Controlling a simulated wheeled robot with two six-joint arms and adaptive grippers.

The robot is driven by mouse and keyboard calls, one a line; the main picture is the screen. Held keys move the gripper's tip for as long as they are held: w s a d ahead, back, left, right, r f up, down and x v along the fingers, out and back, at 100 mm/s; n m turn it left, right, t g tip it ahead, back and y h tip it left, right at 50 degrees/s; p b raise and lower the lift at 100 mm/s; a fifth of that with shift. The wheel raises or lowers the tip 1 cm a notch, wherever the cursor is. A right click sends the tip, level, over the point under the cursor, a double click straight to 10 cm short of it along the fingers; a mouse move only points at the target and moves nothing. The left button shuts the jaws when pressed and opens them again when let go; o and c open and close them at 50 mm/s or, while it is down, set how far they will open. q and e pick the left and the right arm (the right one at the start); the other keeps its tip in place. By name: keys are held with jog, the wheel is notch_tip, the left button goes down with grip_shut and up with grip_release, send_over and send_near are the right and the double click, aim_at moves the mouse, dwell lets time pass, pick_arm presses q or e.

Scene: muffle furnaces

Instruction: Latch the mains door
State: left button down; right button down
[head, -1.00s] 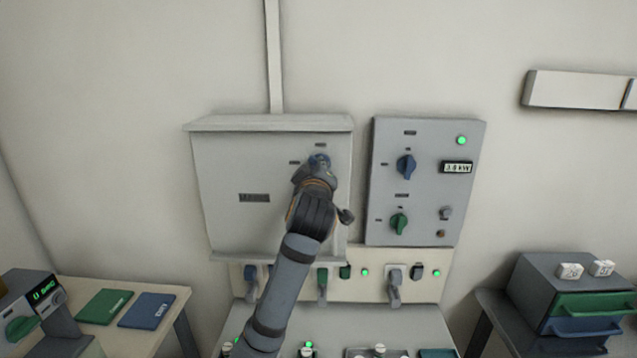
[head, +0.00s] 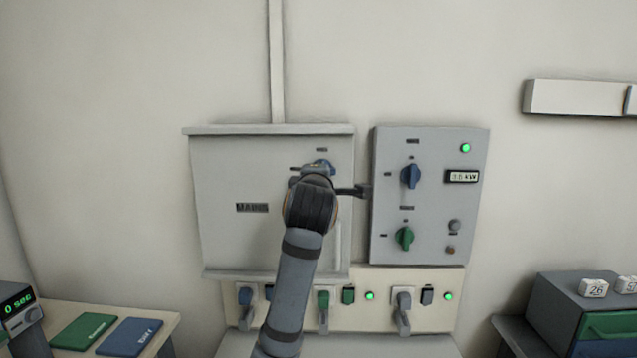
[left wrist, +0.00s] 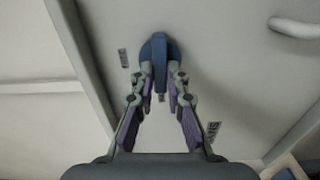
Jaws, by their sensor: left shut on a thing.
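The mains door (head: 235,215) is the front of a grey wall cabinet, marked MAINS, and looks closed. Its blue latch knob (head: 322,165) sits near the upper right of the door, partly hidden by my left gripper (head: 318,172). In the left wrist view the two fingers of my left gripper (left wrist: 160,78) are shut on the bar of the latch knob (left wrist: 159,52). Small labels lie beside the knob, too blurred to read. My right gripper is not in view.
A grey control panel (head: 385,235) with blue and green knobs stands close to the right of the cabinet. Below is a strip of switches (head: 335,318) with lit green lamps. A pale handle bar (head: 338,245) stands on the door's lower right.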

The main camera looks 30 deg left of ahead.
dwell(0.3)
pick_arm(q)
jog(key=c, duration=1.3)
grip_release()
jog(key=shift+c, duration=0.2)
jog(key=v, duration=1.2)
jog(key=shift+f, duration=0.1)
